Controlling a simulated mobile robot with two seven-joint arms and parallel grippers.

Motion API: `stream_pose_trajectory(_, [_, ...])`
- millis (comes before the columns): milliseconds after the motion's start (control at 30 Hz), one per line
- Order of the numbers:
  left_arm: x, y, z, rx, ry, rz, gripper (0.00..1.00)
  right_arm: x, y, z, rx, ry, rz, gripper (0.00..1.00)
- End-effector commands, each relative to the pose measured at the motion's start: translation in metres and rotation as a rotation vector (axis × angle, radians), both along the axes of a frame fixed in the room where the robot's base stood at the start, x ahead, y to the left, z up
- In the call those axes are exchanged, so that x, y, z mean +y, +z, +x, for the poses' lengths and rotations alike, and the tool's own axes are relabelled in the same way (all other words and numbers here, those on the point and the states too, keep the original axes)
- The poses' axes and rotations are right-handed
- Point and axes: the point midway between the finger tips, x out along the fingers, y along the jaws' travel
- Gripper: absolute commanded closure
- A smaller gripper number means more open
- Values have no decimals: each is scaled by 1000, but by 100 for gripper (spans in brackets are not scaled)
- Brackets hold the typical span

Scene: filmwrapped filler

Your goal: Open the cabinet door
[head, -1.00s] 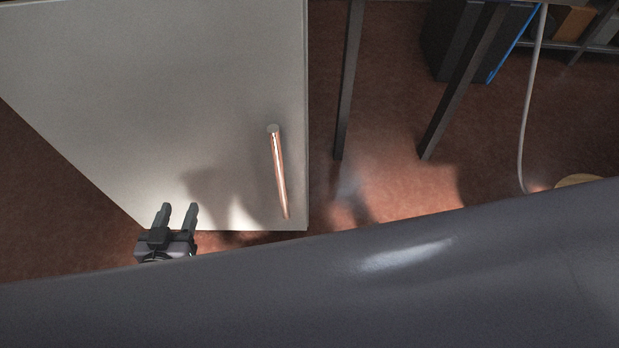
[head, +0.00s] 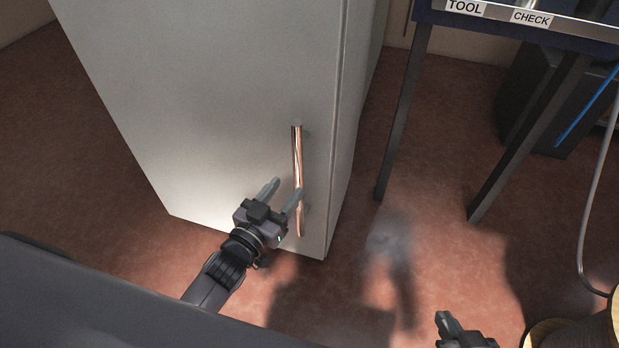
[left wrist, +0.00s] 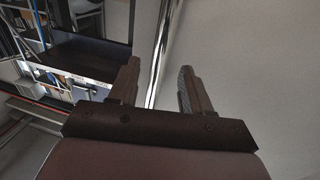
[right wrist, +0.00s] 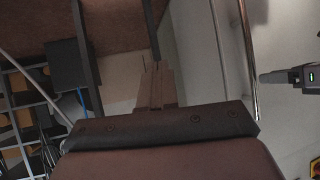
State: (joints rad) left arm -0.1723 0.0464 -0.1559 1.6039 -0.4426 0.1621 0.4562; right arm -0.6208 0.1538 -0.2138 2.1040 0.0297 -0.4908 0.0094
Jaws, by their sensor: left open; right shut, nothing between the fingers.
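The pale grey cabinet door (head: 215,110) stands closed in the head view. Its upright copper-coloured bar handle (head: 297,150) is near the door's right edge. My left gripper (head: 282,191) is open at the lower half of the handle, one finger overlapping the bar in the picture. In the left wrist view the shiny handle (left wrist: 161,45) appears between the two spread fingers (left wrist: 158,80); contact cannot be told. My right gripper (head: 444,318) is low at the right, away from the door. In the right wrist view its fingers (right wrist: 157,75) are together and empty; the handle (right wrist: 245,50) is beyond them.
A dark-legged table (head: 400,120) with TOOL and CHECK labels stands right of the cabinet. A grey cable (head: 590,200) hangs at the far right, above round wooden-looking things (head: 545,333). Reddish floor (head: 420,230) between cabinet and table is open.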

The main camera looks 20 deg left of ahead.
Motion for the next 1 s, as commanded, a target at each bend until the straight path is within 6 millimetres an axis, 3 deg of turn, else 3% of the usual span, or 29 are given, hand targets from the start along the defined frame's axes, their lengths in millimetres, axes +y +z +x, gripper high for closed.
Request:
stream_pose_trajectory(500, [-14, 0, 59, -1, 0, -1, 52, 9, 1, 4, -24, 22, 2, 100])
stream_pose_trajectory(933, [-16, 0, 66, 1, 0, 0, 52, 13, 7, 6, -39, 31, 9, 100])
stream_pose_trajectory(1000, [-16, 0, 66, 1, 0, 0, 74, 13, 7, 6, -39, 30, 8, 100])
